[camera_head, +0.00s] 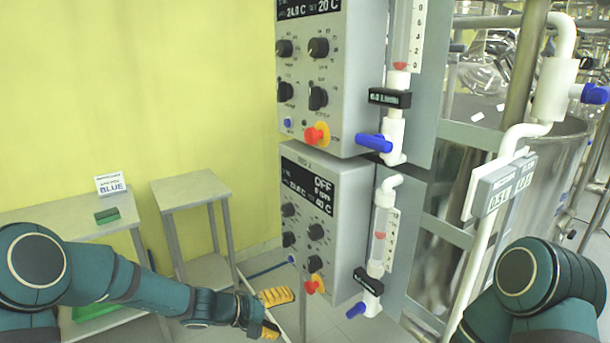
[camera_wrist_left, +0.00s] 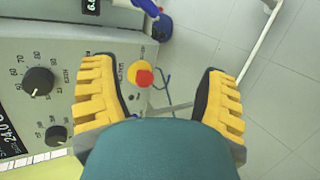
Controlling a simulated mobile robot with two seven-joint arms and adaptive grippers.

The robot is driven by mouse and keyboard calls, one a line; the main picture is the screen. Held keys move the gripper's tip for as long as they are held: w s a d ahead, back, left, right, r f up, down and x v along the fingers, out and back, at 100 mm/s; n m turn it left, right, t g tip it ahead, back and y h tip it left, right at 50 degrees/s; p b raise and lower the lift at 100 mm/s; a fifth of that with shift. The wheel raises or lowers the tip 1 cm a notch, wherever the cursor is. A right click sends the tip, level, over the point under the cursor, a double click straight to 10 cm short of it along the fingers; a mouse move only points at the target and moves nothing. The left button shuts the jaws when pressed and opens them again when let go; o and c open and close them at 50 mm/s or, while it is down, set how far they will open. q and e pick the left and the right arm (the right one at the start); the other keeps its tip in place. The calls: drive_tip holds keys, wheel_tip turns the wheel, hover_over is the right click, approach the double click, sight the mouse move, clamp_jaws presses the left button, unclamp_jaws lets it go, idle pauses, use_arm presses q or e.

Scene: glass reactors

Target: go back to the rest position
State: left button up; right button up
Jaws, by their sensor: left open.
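My left gripper (camera_head: 272,313) reaches in from the left, low in front of the lower control box (camera_head: 322,215). Its yellow ribbed fingers are spread apart and hold nothing. In the left wrist view the open gripper (camera_wrist_left: 160,95) shows a control box (camera_wrist_left: 60,45) with black knobs behind its left finger. A red and yellow emergency button (camera_wrist_left: 141,75) shows in the gap between the fingers, apart from them. My right arm shows only as a teal link at the lower right of the head view; its gripper is out of view.
An upper control box (camera_head: 318,80) sits above the lower one. Flow meters with blue valve handles (camera_head: 374,142) stick out beside them. A steel vessel (camera_head: 520,190) with pipes stands at right.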

use_arm(q)
drive_tip(key=s+a+f+m+g+y, duration=0.3)
drive_tip(key=s+f+m+y, duration=0.2)
drive_tip(key=s+f, duration=1.4)
drive_tip(key=s+y, duration=0.2)
drive_tip(key=s, duration=0.1)
drive_tip(key=shift+y, duration=0.3)
drive_tip(key=shift+f, duration=0.1)
